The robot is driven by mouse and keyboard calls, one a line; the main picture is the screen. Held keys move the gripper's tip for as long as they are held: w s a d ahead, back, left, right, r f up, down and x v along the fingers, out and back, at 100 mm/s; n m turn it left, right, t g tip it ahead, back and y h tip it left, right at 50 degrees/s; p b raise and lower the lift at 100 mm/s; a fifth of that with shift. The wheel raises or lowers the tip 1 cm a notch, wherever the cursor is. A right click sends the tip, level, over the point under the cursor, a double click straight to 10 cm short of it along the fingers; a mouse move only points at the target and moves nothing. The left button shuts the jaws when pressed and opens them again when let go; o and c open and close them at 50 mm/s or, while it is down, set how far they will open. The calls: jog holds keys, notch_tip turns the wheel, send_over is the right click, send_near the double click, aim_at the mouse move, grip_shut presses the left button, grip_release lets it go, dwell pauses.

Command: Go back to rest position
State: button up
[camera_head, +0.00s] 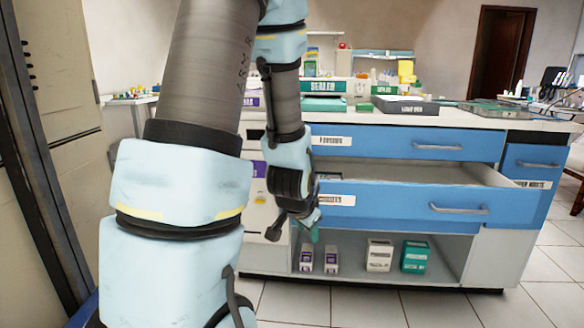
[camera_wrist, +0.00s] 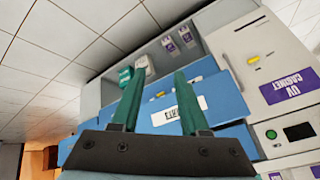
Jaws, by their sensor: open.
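My gripper (camera_wrist: 158,100) shows in the wrist view with its two green fingers spread apart and nothing between them. In the head view my gripper (camera_head: 312,228) hangs low in front of the left part of the cabinet, near the open lower drawer (camera_head: 420,207). My arm fills the left and middle of the head view and hides part of the cabinet. In the wrist view the blue drawer front with a white label (camera_wrist: 190,108) lies beyond the fingers.
The open drawer juts out from the blue and white cabinet. Below it, boxes (camera_head: 379,255) stand on an open shelf. The worktop holds a sealer box (camera_head: 323,87) and trays (camera_head: 405,105). A UV cabinet (camera_wrist: 270,65) is at the right in the wrist view. Tiled floor is clear at front right.

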jog(key=s+a+r+n+g+y+p, duration=0.2)
jog(key=s+a+r+n+g, duration=0.35)
jog(key=s+a+n, duration=0.35)
notch_tip(320, 180, up, 23)
jog(key=a+p, duration=0.1)
jog(key=p, duration=2.1)
jog(key=shift+s+a+r+m+t+p, duration=0.15)
jog(key=shift+s+m+t+p, duration=0.15)
jog(key=shift+s+m+t, duration=0.1)
jog(key=shift+o, duration=0.4)
